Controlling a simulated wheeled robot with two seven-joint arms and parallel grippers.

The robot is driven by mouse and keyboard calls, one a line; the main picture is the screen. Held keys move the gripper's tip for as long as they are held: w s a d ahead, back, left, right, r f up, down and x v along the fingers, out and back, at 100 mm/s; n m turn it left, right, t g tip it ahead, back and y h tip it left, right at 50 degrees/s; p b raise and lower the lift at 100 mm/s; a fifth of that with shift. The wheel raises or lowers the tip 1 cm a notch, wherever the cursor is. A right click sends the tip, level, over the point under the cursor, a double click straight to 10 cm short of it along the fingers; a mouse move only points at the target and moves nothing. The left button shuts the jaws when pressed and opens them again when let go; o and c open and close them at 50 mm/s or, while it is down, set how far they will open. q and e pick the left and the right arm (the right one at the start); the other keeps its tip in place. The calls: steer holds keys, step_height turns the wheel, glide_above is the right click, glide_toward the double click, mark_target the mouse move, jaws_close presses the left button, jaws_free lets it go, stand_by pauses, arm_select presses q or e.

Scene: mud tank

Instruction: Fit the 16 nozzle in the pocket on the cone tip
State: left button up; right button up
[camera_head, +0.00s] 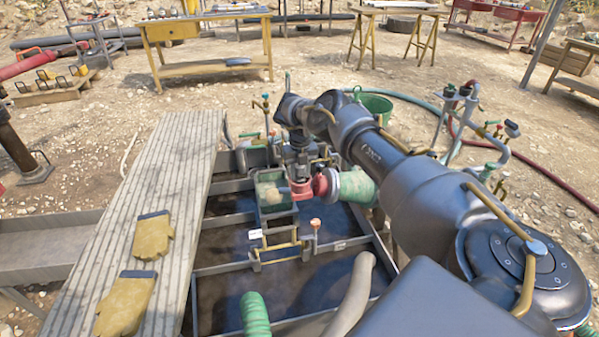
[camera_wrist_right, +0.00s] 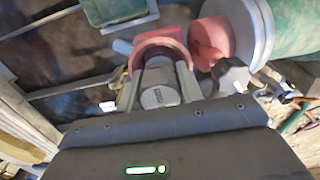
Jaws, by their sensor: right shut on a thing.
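My right gripper (camera_head: 300,168) points down over the tank, just above a red fitting (camera_head: 300,190). In the right wrist view, its fingers (camera_wrist_right: 158,92) are shut on a short grey cylinder with a marked end face, which I take as the 16 nozzle (camera_wrist_right: 159,88). A red curved pocket (camera_wrist_right: 160,46) lies right beyond the nozzle and curves around its far side. Whether the nozzle is seated in it or only close to it I cannot tell. A red piece with a pale flange and green hose (camera_wrist_right: 232,40) stands beside it. My left gripper is in neither view.
A green box (camera_head: 262,189) sits beside the red fitting. A ribbed plank (camera_head: 165,190) with two yellow gloves (camera_head: 153,236) lies left of the tank. Valves and pipes (camera_head: 462,110) stand to the right. A green bucket (camera_head: 377,105) stands behind my arm.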

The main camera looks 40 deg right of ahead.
steer(key=o, duration=1.1)
steer(key=shift+s+a+f, duration=0.15)
steer(key=shift+a+f, duration=0.1)
steer(key=shift+f, duration=0.1)
steer(key=shift+s+d, duration=0.15)
steer(key=shift+d, duration=0.1)
steer(key=r, duration=0.4)
steer(key=r+p, duration=0.1)
steer(key=r, duration=0.6)
steer(key=shift+w+a+r+p, duration=0.3)
steer(key=shift+w+p, duration=0.05)
steer(key=shift+p, duration=0.05)
steer(key=shift+f, duration=0.1)
